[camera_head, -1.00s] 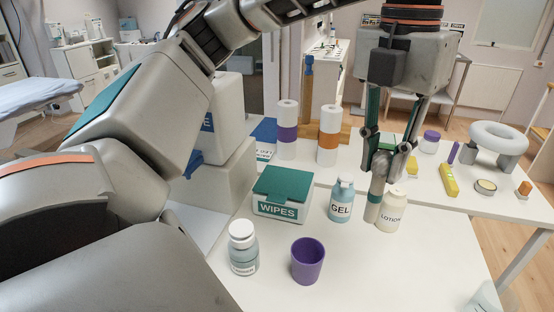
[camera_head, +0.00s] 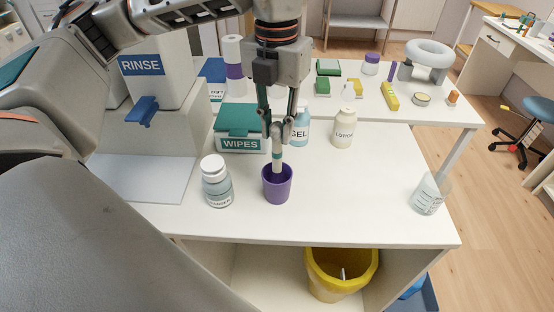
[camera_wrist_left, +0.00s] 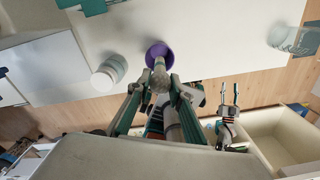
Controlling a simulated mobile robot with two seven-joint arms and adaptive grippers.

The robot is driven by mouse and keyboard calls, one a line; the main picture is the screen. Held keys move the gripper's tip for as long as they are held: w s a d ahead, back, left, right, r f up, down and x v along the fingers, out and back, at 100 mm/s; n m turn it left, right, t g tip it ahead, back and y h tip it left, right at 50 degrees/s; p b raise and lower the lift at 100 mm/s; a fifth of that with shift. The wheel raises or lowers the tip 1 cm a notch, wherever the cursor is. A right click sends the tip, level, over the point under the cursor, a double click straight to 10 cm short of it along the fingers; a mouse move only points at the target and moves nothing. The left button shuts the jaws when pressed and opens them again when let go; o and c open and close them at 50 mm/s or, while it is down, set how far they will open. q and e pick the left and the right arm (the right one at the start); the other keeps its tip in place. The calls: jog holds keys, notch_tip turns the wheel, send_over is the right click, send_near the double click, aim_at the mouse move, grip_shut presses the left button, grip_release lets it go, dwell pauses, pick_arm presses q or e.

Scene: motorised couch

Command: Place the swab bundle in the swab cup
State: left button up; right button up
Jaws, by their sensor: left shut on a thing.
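The purple swab cup (camera_head: 277,188) stands upright near the front of the white table, and its rim shows in the left wrist view (camera_wrist_left: 154,48). My left gripper (camera_head: 277,132) is directly above the cup, shut on the swab bundle (camera_head: 277,157), a pale upright stick with a teal band. The bundle's rounded head is up between the fingers. Its lower end overlaps the cup's mouth; I cannot tell how deep it is. The bundle's head also shows in the left wrist view (camera_wrist_left: 160,76). My right gripper (camera_wrist_left: 229,98) is in the left wrist view, fingers apart and empty.
A white-capped bottle (camera_head: 216,183) stands left of the cup. The wipes box (camera_head: 240,130), gel bottle (camera_head: 300,128) and lotion bottle (camera_head: 344,130) stand behind. The table between cup and beaker is free.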

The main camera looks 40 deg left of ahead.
aim_at(277, 170)
pick_arm(q)
jog(key=shift+f, duration=4.35)
jog(key=shift+f+b, duration=0.2)
jog(key=shift+b, duration=0.15)
jog(key=o, duration=0.7)
jog(key=shift+o, duration=0.2)
notch_tip(277, 170, up, 12)
jog(key=shift+r+p, duration=0.2)
jog(key=shift+p, duration=0.3)
